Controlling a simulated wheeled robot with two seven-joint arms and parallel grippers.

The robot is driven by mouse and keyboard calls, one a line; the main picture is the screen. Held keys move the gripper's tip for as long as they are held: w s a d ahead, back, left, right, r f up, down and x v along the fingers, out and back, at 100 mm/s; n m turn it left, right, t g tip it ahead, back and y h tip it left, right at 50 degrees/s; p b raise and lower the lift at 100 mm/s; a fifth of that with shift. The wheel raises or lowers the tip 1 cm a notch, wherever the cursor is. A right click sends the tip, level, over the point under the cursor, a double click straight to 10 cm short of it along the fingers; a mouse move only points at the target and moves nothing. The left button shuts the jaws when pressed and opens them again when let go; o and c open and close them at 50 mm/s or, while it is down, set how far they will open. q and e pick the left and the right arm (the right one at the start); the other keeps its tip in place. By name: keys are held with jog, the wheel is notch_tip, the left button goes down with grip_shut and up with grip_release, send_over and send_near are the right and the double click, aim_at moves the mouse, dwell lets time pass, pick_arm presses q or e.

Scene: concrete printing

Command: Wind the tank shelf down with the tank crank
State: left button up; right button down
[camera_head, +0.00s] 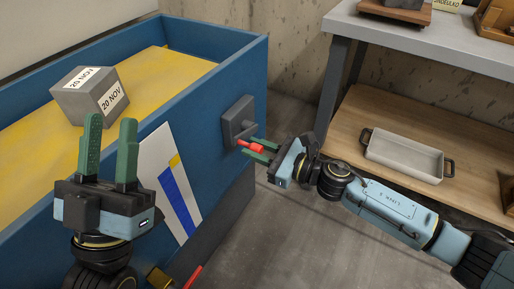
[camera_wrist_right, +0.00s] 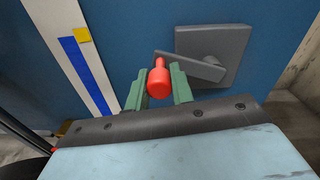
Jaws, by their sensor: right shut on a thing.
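The blue tank (camera_head: 222,110) stands at the left, with the yellow tank shelf (camera_head: 150,85) inside it below the rim. A grey cube (camera_head: 88,98) labelled "20 NOV" sits on the shelf. My right gripper (camera_head: 255,152) is shut on the red handle, a green finger on each side (camera_wrist_right: 157,88). My left gripper (camera_head: 110,148) is open and empty, upright in front of the tank's near wall.
A white gauge panel (camera_head: 158,165) with a blue bar and yellow mark is on the tank wall. A brass fitting (camera_head: 158,279) and a red lever (camera_head: 193,277) show low down. A shelf unit (camera_head: 400,115) at the right holds a grey tray (camera_head: 404,158). The floor between is clear.

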pick_arm(q)
jog(key=shift+c, duration=0.5)
jog(key=shift+w, duration=0.1)
jog(key=shift+c, duration=1.1)
jog(key=w+d+f+g, duration=0.1)
jog(key=w+f+g, duration=0.1)
jog(key=w+d+f+g, duration=0.1)
jog(key=w+d+f, duration=0.1)
jog(key=w, duration=0.1)
jog(key=w+d+f+g, duration=0.2)
jog(key=shift+w+d+f+m+g, duration=0.15)
jog(key=shift+w+f+m+g, duration=0.15)
jog(key=shift+w+f+m, duration=0.1)
grip_shut()
jog(key=m+g+h, duration=0.2)
jog(key=m+g, duration=0.2)
jog(key=g, duration=0.4)
send_over(254, 144)
jog(key=d, duration=0.1)
notch_tip(254, 144, down, 10)
jog(key=shift+s+r, duration=0.1)
jog(key=shift+r, duration=0.05)
jog(key=shift+s+a+f, duration=0.2)
jog(key=shift+f, duration=0.4)
jog(key=shift+s+a+f, duration=0.15)
jog(key=shift+s+f, duration=0.1)
jog(key=shift+f, duration=0.4)
jog(key=shift+s+a+f, duration=0.2)
jog(key=shift+f, duration=0.4)
